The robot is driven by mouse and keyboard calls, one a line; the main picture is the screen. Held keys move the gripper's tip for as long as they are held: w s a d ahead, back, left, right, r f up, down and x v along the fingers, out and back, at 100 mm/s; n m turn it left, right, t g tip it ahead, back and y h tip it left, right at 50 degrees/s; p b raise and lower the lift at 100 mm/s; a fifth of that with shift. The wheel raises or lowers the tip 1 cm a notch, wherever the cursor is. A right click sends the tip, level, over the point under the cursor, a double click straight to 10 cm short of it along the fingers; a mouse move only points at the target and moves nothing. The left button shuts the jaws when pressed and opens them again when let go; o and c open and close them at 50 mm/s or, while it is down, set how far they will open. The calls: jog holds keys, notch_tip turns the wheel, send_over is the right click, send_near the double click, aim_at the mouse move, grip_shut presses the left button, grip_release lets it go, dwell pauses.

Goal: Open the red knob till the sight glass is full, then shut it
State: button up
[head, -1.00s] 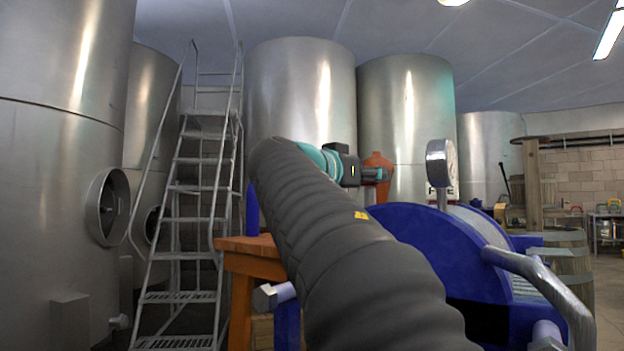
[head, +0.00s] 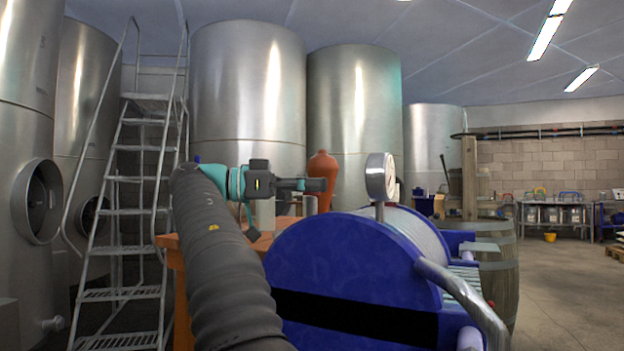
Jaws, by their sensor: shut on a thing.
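My gripper (head: 318,185) is at the end of my raised arm, left of the middle of the head view, pointing right. It is small and seen from the side. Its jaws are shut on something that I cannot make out. Its tips overlap an orange-red clay vessel (head: 322,165) in the picture; I cannot tell whether they touch it. I see no red knob and no sight glass that I can make out. A tiny red spot (head: 491,303) shows at the barrel, too small to identify.
A blue drum-shaped machine (head: 350,255) with a round gauge (head: 380,177) and a metal pipe (head: 460,300) fills the front. An orange wooden table (head: 172,241) stands behind my arm. A ladder (head: 140,180) and steel tanks (head: 247,85) stand behind.

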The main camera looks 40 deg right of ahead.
jog(key=shift+m+g+y, duration=0.5)
jog(key=shift+g, duration=0.2)
jog(key=o, duration=1.2)
jog(key=shift+c, duration=0.2)
jog(key=shift+n+t+h, duration=0.3)
jog(key=shift+t, duration=0.1)
